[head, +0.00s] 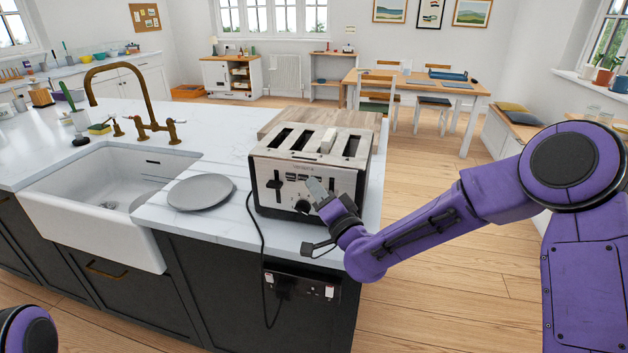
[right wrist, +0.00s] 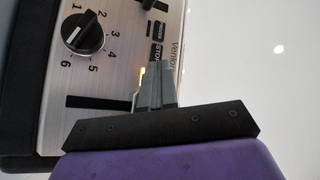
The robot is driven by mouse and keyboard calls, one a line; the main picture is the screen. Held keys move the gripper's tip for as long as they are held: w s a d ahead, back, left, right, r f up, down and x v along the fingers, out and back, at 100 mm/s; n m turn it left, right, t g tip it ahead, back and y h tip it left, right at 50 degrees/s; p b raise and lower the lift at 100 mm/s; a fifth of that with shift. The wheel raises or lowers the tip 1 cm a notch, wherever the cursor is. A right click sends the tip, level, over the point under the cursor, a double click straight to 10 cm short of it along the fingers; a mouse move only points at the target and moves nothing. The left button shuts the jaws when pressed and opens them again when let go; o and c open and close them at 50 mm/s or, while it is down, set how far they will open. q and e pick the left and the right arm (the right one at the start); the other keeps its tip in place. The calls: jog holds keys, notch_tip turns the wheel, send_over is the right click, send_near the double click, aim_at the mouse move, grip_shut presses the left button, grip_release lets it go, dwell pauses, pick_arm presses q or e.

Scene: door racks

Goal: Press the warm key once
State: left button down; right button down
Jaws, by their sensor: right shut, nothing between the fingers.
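A silver toaster (head: 309,165) with several slots stands on the white counter near its right end. Its front has a black dial (right wrist: 83,33), dark lever slots and a row of small dark keys. One key reads STOP (right wrist: 157,50), and another labelled key (right wrist: 157,29) sits beside it. I cannot read a warm label; my fingers hide part of the key row. My right gripper (right wrist: 155,70) is shut and empty, its tips at the key row beside a small orange light (right wrist: 142,72). Whether the tips touch a key I cannot tell. The right gripper (head: 314,186) also shows in the head view.
A grey plate (head: 200,192) lies left of the toaster, beside the white sink (head: 95,205). A wooden board (head: 320,119) lies behind the toaster. The black cord hangs over the counter front to a socket (head: 303,290). Open floor lies to the right.

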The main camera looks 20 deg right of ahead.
jog(key=shift+s+a, duration=0.4)
jog(key=shift+s, duration=0.25)
jog(key=shift+b, duration=0.3)
jog(key=shift+s+a+b, duration=0.25)
jog(key=shift+s+a, duration=0.45)
jog(key=shift+s, duration=0.35)
jog(key=shift+s+a+b, duration=0.25)
jog(key=shift+s+a, duration=0.45)
jog(key=shift+s, duration=0.3)
